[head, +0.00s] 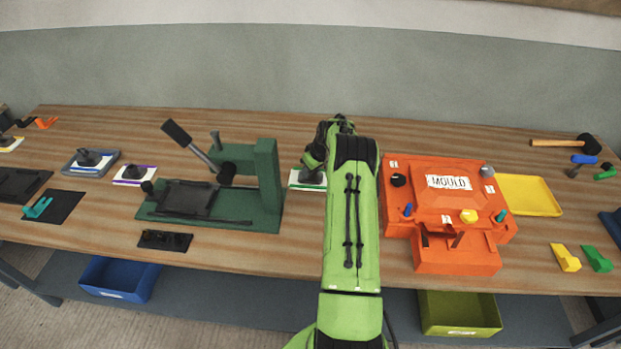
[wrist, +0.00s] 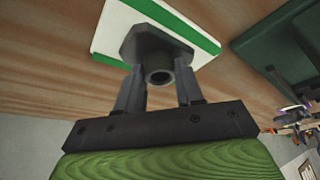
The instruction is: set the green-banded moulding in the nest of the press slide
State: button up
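The green-banded moulding (head: 306,187) is a white plate with green bands and a dark boss, right of the green press (head: 266,185) on the bench. In the wrist view the moulding (wrist: 118,32) fills the upper middle. My gripper (wrist: 160,75) has its fingers close on both sides of the boss's round post and looks shut on it. In the head view my arm partly hides the moulding and gripper (head: 318,165). I cannot tell whether the plate touches the bench. The press has a dark slide plate (head: 185,199) with a raised frame; nothing sits on it.
An orange mould box (head: 440,240) stands right of my arm, with a yellow tray (head: 530,194) beyond it. Purple-banded (head: 134,176) and blue-banded (head: 90,160) mouldings lie left of the press. The press lever (head: 190,146) sticks up. A black block (head: 165,240) lies in front.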

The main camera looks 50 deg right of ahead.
grip_shut()
notch_tip(320, 180, up, 10)
dwell(0.3)
